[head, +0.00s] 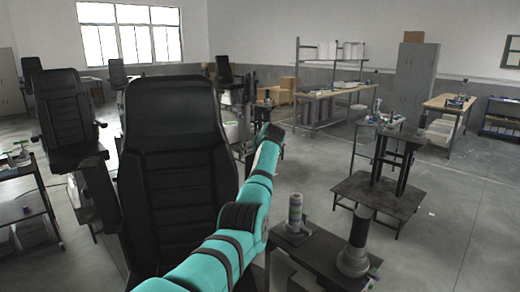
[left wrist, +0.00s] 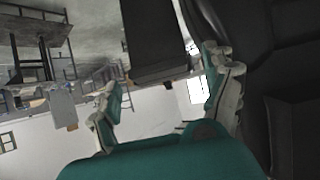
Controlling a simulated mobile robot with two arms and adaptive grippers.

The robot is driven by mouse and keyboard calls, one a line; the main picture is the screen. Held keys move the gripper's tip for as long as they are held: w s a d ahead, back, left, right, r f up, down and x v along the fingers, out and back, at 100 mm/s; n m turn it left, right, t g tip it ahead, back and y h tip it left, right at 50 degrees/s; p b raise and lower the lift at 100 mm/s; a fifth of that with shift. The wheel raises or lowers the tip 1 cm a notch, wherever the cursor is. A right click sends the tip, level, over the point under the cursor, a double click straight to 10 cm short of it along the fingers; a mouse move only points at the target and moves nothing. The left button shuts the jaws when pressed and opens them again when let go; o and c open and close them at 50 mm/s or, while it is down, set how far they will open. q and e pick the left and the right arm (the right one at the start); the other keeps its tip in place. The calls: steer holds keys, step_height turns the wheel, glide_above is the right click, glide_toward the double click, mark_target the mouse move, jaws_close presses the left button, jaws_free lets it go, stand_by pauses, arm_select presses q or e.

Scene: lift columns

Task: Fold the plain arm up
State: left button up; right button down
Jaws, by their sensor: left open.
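A black high-backed chair (head: 175,160) stands close in front of me. My teal left arm reaches past its right side, and my left gripper (head: 271,135) is at the far end, beside the backrest. In the left wrist view, the left gripper (left wrist: 160,72) has its two fingers wide apart and holds nothing. A dark block-like part (left wrist: 155,40), perhaps a chair arm, shows beyond and between the fingers; I cannot tell whether it is the plain arm. The chair's black padding (left wrist: 285,40) fills the right side there. My right gripper is not in view.
Another black chair (head: 65,115) stands at the left, near a dark side table (head: 30,205). A low dark table (head: 325,250) with a grey post (head: 357,235) stands at the right. Workbenches and a cabinet (head: 410,85) are farther back. Open floor lies at centre right.

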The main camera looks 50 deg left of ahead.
arm_select(q)
steer(key=v, duration=1.1)
steer(key=shift+d+r, duration=0.15)
steer(key=shift+d, duration=0.25)
